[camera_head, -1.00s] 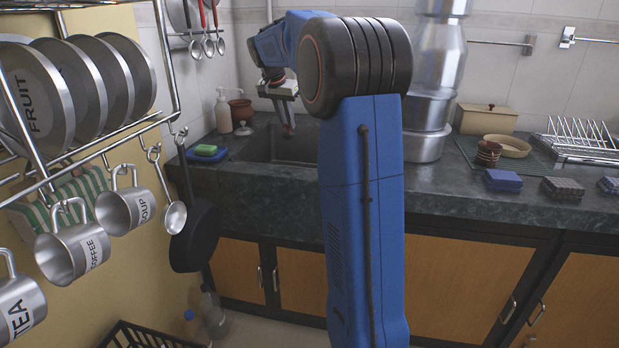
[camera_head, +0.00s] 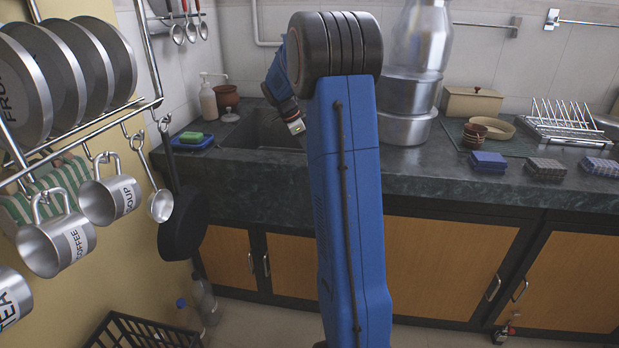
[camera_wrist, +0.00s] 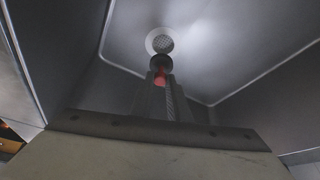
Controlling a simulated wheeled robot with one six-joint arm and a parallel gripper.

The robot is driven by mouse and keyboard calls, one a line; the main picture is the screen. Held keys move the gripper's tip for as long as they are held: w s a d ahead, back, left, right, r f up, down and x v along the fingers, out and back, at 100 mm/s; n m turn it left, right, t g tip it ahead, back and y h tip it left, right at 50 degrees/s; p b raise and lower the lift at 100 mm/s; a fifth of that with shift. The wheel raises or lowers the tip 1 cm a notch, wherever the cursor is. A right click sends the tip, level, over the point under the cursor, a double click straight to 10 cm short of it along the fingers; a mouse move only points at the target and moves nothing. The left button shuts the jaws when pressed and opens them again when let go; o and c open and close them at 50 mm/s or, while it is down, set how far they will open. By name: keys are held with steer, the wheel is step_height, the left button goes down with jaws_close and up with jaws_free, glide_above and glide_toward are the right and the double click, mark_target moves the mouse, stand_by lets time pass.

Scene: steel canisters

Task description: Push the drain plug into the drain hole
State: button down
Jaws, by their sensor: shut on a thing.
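My gripper (camera_wrist: 160,90) is inside the grey sink basin and shut on the red grip of the dark drain plug (camera_wrist: 160,62). The plug sits just beyond the fingertips. The drain hole (camera_wrist: 162,43), a pale ring with a meshed centre, shows right past the plug in the wrist view. The plug overlaps the near edge of the ring there; I cannot tell whether they touch. In the head view the sink (camera_head: 262,128) is at the back left of the counter. My arm hides part of it, and the fingers and plug are not visible there.
The basin walls (camera_wrist: 65,50) rise close around my gripper. A soap bottle (camera_head: 208,100), a brown pot (camera_head: 227,97) and a green sponge on a blue dish (camera_head: 192,140) stand left of the sink. Stacked steel canisters (camera_head: 408,95) stand to its right. Hanging mugs (camera_head: 110,200) are at the left.

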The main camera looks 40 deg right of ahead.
steer(key=shift+f, duration=3.65)
steer(key=shift+f, duration=0.1)
steer(key=c, duration=1.7)
jaws_free()
steer(key=v, duration=1.2)
